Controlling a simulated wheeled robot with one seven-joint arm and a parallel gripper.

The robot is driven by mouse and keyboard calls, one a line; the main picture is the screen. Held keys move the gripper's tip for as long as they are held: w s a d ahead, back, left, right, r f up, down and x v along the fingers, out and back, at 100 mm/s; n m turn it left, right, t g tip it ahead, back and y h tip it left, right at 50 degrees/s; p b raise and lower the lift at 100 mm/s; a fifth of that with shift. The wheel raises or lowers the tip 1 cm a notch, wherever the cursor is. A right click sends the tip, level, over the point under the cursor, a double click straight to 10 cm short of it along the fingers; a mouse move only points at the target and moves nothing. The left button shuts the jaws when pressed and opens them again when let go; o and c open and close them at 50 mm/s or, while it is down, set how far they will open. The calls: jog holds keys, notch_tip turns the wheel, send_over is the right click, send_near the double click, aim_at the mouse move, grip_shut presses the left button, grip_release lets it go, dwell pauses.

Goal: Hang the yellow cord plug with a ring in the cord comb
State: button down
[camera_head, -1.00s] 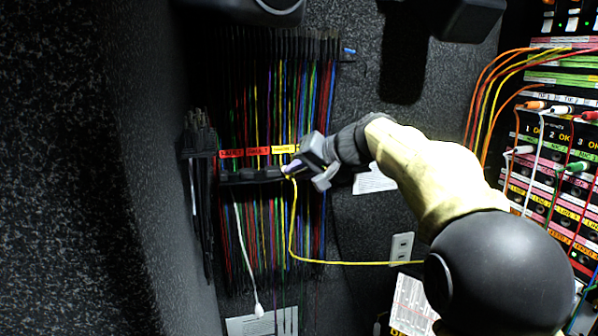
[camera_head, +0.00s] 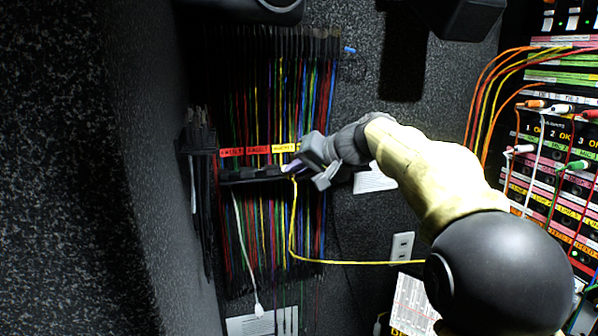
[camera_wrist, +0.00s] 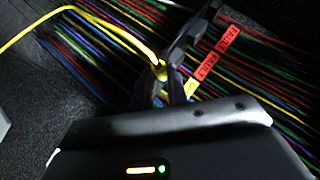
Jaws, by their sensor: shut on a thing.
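The yellow cord (camera_head: 293,225) hangs from my gripper (camera_head: 302,171), loops down and runs right behind my arm. In the wrist view my gripper (camera_wrist: 162,94) is shut on the yellow cord's plug end (camera_wrist: 161,72), mostly hidden between the fingers. Any ring on it is too small to tell. The cord comb (camera_head: 255,177) is a dark bar on the wall with red labels and one yellow label (camera_head: 284,148). My gripper is at the comb's right end, just below the yellow label. In the wrist view the dark comb (camera_wrist: 190,38) is right beside the fingertips; contact is unclear.
Many coloured cords (camera_head: 270,90) hang above and below the comb. A white cord (camera_head: 245,250) hangs at its left part. A second dark rack (camera_head: 198,150) is close on the left. A patch panel (camera_head: 550,150) with plugged cords stands at right. A wall outlet (camera_head: 402,246) is below my arm.

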jog(key=shift+c, duration=1)
grip_release()
jog(key=shift+s+d+b, duration=0.25)
jog(key=shift+s+b, duration=0.25)
jog(key=shift+s, duration=0.25)
jog(key=shift+s+d+b, duration=0.2)
jog(key=shift+s+b, duration=0.3)
jog(key=shift+s, duration=0.2)
jog(key=s+b, duration=0.1)
jog(key=s, duration=0.1)
jog(key=s+d+b, duration=0.1)
jog(key=s+b, duration=0.1)
jog(key=shift+s+d, duration=0.2)
jog(key=shift+s, duration=0.2)
dwell(0.3)
